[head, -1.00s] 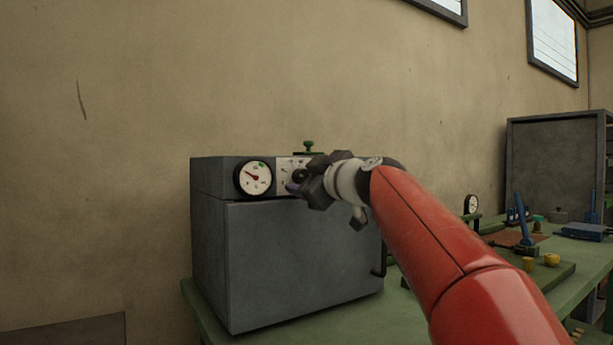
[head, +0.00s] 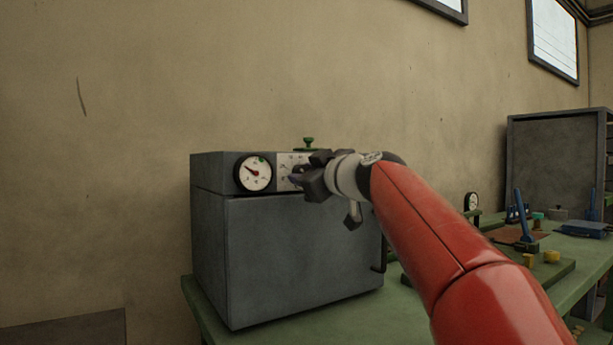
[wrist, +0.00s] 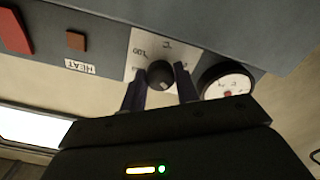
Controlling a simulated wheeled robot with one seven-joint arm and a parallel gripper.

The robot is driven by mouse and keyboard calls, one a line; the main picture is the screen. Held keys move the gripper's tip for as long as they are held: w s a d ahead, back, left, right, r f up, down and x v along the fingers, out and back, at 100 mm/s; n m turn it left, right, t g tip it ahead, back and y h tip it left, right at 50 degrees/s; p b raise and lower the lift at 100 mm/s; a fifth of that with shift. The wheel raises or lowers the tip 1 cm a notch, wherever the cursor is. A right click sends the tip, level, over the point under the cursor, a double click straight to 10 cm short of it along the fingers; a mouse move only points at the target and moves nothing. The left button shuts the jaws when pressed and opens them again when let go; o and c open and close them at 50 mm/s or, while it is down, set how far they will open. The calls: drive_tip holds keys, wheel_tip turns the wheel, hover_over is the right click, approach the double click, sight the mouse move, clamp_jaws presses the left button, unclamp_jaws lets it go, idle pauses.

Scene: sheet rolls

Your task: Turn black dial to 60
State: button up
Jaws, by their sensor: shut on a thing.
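The black dial (wrist: 160,74) is a round knob on a white scale plate (wrist: 143,43) in the wrist view. The scale shows "100" and a "°C" mark; other figures are too small or covered to read. My gripper (wrist: 159,72) has one finger on each side of the dial and is shut on it. In the head view my gripper (head: 300,180) is at the front of the grey oven (head: 300,260), hiding the dial and part of the plate. I cannot read the dial's setting.
A round gauge (head: 254,173) with a red needle sits beside the plate. The wrist view shows a "HEAT" label (wrist: 80,67), a brown square (wrist: 75,40) and a red part (wrist: 14,32). The oven stands on a green bench (head: 390,318) with tools at right.

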drive_tip(key=shift+a+m+p, duration=0.1)
drive_tip(key=shift+m+p, duration=0.4)
drive_tip(key=shift+m, duration=7.3)
drive_tip(key=shift+f, duration=0.1)
drive_tip(key=o, duration=1)
drive_tip(key=shift+c, duration=0.2)
